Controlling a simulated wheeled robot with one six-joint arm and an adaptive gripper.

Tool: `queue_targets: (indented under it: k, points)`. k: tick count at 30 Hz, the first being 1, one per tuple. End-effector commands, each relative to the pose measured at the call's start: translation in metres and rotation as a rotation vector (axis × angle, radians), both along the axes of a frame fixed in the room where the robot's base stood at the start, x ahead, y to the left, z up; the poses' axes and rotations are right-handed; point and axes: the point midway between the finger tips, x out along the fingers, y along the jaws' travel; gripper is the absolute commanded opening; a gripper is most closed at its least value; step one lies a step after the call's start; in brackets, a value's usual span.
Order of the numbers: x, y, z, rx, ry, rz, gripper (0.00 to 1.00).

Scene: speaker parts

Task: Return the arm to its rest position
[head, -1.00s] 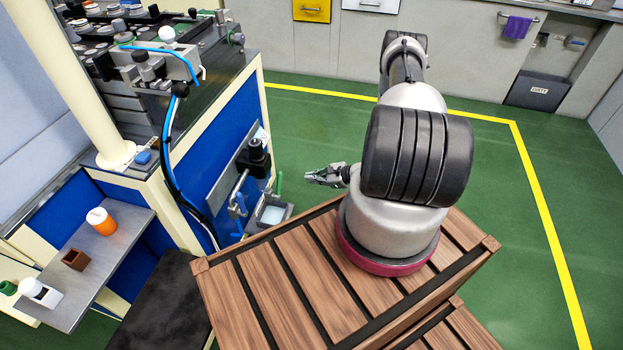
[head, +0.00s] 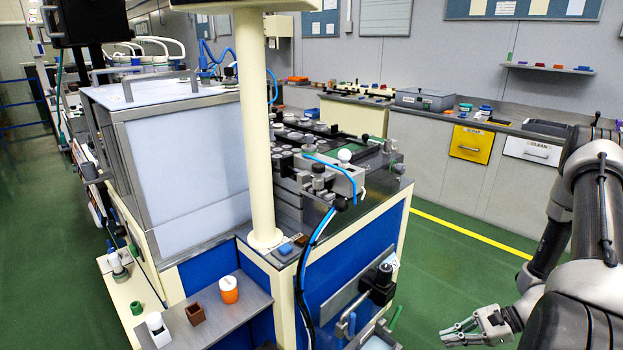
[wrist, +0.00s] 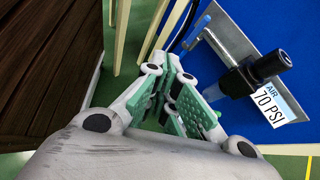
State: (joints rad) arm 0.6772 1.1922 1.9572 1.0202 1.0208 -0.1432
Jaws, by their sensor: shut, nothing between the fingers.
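My gripper (head: 468,330) shows at the lower right of the head view, at the end of my folded dark and grey arm. It points left and is empty, over the green floor to the right of the machine's blue side. In the wrist view my gripper (wrist: 176,92) has its green-padded fingers close together with nothing held between them. The arm's base is out of the head view.
The machine's blue panel (wrist: 250,25) carries a black regulator (wrist: 262,68) and an "AIR 70 PSI" label (wrist: 279,102). Wooden slats (wrist: 45,60) lie left in the wrist view. A yellow drawer (head: 471,144) is at the back. Green floor (head: 440,265) is clear between.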

Motion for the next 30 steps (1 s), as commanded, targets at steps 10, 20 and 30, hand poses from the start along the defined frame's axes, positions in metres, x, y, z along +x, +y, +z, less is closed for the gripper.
queue_targets:
  k: [10,20,30]
  points:
    - [-0.029,-0.025,0.137,-0.211,-0.124,0.462,0.0]
    - [-0.054,-0.04,0.244,-0.468,-0.267,0.821,0.0]
    - [-0.078,-0.043,0.336,-0.766,-0.46,1.104,0.0]
